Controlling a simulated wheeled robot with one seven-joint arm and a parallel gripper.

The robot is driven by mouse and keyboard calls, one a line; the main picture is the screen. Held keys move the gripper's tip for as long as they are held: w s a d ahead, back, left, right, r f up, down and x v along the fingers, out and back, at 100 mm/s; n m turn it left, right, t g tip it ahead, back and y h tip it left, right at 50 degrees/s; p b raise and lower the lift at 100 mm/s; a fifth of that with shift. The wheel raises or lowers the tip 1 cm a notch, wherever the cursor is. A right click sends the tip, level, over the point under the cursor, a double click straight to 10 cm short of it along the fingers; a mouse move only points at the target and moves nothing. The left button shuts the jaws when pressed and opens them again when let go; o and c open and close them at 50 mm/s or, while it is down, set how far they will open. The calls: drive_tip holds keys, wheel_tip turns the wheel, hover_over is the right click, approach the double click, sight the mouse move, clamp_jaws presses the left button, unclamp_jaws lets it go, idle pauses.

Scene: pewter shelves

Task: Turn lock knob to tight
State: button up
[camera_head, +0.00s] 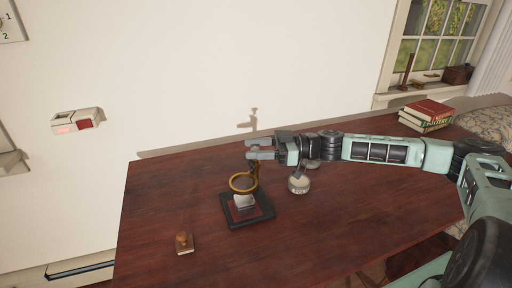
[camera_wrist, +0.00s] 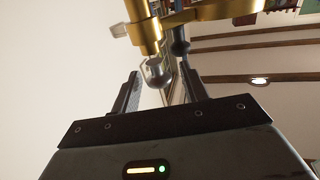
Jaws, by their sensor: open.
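A stand with a gold ring (camera_head: 243,183) on a dark square base (camera_head: 262,215) stands on the table, with a pale block (camera_head: 244,202) under the ring. My gripper (camera_head: 256,149) is at the stand's upper part, which it partly hides. In the wrist view my gripper (camera_wrist: 161,75) is open, its two dark fingers apart. A silver rounded knob (camera_wrist: 155,72) shows between and beyond the fingertips, below a gold post (camera_wrist: 143,30) with a gold arm. A dark, round-ended part (camera_wrist: 180,46) is just right of it. I cannot tell which is the lock knob, or any contact.
The dark red table (camera_head: 155,205) has free room at left. A small brown stamp-like object (camera_head: 184,241) lies at the front left. A round pale jar (camera_head: 299,184) stands right of the stand, below my arm. Books (camera_head: 426,115) are stacked at the back right. The wall is behind.

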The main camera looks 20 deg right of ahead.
drive_tip(key=shift+c, duration=0.2)
drive_tip(key=c, duration=0.9)
